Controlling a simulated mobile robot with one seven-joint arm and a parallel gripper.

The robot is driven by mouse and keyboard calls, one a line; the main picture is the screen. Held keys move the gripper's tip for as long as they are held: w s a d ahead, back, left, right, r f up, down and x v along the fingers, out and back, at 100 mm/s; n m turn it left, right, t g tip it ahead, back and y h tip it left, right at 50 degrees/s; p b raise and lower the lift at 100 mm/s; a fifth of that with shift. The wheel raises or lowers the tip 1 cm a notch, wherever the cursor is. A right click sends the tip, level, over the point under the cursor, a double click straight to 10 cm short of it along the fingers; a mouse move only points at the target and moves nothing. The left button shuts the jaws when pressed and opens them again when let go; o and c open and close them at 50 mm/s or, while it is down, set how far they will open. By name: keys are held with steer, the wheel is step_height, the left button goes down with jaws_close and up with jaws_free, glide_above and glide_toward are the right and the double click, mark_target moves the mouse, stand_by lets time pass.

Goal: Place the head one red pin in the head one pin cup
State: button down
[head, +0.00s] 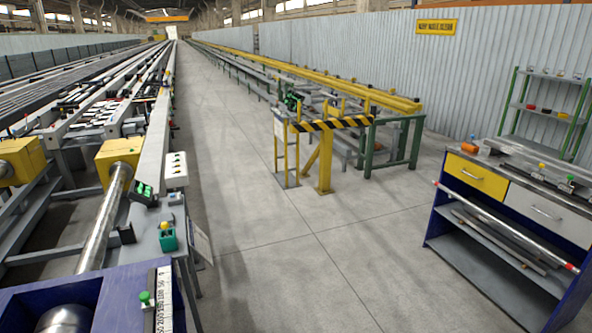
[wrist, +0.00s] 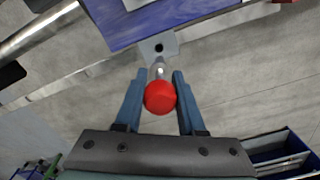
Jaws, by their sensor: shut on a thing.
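In the wrist view my gripper (wrist: 155,90) has its two blue fingers closed around a pin with a round red head (wrist: 160,97). The pin's pale metal shank points away from me, up the picture. Just beyond its end is a grey tab with a dark round hole (wrist: 159,47), fixed at the edge of a blue housing. I cannot tell whether the shank's tip touches the tab. In the head view a small teal cup (head: 168,241) stands on the grey bench at left, with a yellow knob beside it. I cannot tell if this is the pin cup. My gripper does not show in the head view.
A green knob (head: 145,298) stands by a white scale on the blue machine frame at lower left. A steel bar (head: 104,217) runs into a yellow block. A blue workbench (head: 500,235) stands at right. The concrete floor between is clear.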

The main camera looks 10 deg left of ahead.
steer(key=w+d+r+n, duration=0.1)
steer(key=w+d+n, duration=0.5)
steer(key=d+n, duration=0.2)
steer(key=w+d+r+n, duration=0.1)
steer(key=w+d+n, duration=0.5)
steer(key=d+n, duration=0.2)
steer(key=shift+d+n, duration=0.4)
steer(key=shift+d, duration=0.5)
